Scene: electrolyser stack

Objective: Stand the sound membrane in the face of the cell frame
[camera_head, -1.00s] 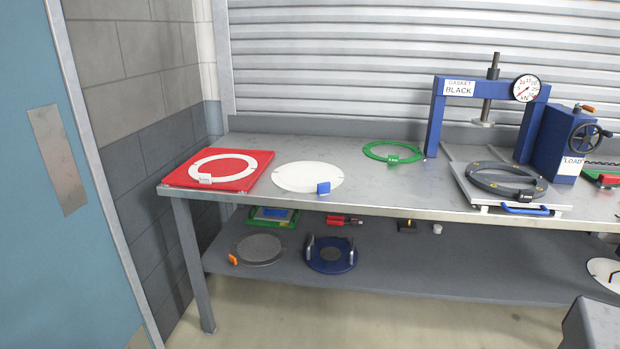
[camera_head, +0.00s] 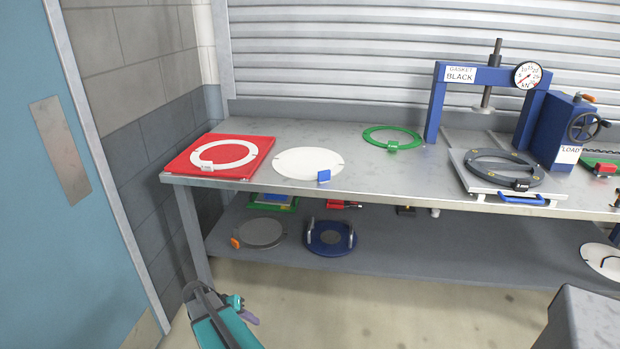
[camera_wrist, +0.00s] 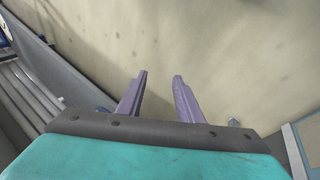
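A white disc (camera_head: 308,163) with a blue tab lies flat on the bench, left of centre; it looks whole. Another white disc (camera_head: 602,258) with dark marks lies at the right edge on the lower shelf, partly cut off. I cannot tell for sure which thing is the cell frame; a dark grey ring (camera_head: 471,174) with a tag lies on the press's pale plate. My gripper (camera_head: 249,311) is low in front of the bench, far from both discs. In the wrist view its two purple fingers (camera_wrist: 161,75) stand apart with nothing between them.
A white ring (camera_head: 247,154) lies on a red board, and a green ring (camera_head: 413,144) lies farther back. A blue press (camera_head: 436,102) stands at the right. The lower shelf (camera_head: 440,250) holds a grey disc (camera_head: 262,233) and a blue round fixture (camera_head: 318,247). A door stands at the left.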

